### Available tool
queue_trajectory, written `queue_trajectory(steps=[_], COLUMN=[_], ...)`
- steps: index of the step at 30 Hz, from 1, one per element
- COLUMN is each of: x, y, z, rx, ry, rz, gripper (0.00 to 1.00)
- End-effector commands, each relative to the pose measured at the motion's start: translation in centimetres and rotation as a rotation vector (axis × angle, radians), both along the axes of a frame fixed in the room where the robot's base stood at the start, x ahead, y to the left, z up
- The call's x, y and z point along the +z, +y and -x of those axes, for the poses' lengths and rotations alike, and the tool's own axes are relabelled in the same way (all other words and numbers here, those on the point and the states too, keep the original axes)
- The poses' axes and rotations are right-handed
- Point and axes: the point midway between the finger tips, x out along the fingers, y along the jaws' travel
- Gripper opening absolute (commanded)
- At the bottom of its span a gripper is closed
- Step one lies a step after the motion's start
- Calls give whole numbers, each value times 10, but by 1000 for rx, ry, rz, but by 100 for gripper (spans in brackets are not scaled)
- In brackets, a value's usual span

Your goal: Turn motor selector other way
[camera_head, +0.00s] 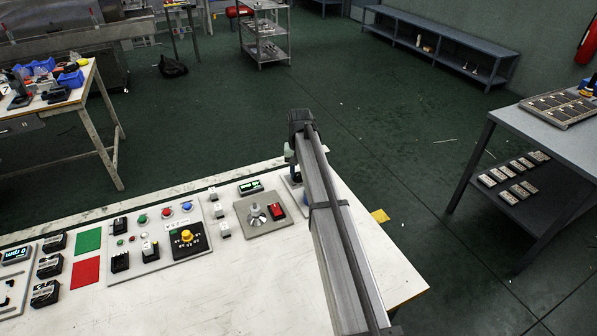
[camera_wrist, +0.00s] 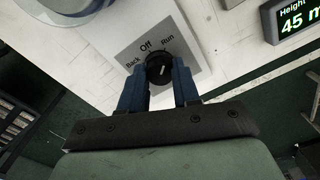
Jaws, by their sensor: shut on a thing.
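The motor selector (camera_wrist: 158,66) is a round black knob on a grey plate (camera_wrist: 128,55) marked Back, Off and Run, seen in the wrist view. Its short white mark slants toward the Run side. My gripper (camera_wrist: 159,82) has its two blue fingers on either side of the knob and is shut on it. In the head view, my gripper (camera_head: 296,174) is down at the right end of the white bench, and my arm hides most of the selector there.
The white bench (camera_head: 385,275) carries a control panel (camera_head: 160,240) with buttons and a yellow knob, a plate with a silver lever (camera_head: 257,216) and red switch, and a green display (camera_head: 250,187). The display reads Height 45 in the wrist view. A dark table (camera_head: 560,115) stands apart at right.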

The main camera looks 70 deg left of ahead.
Motion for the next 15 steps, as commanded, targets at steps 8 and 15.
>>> queue_trajectory(steps=[8, 15], x=[1, 0], y=[1, 0], z=[0, 0], rx=[0, 0], ry=[0, 0], rz=[-2, -1], gripper=[47, 57])
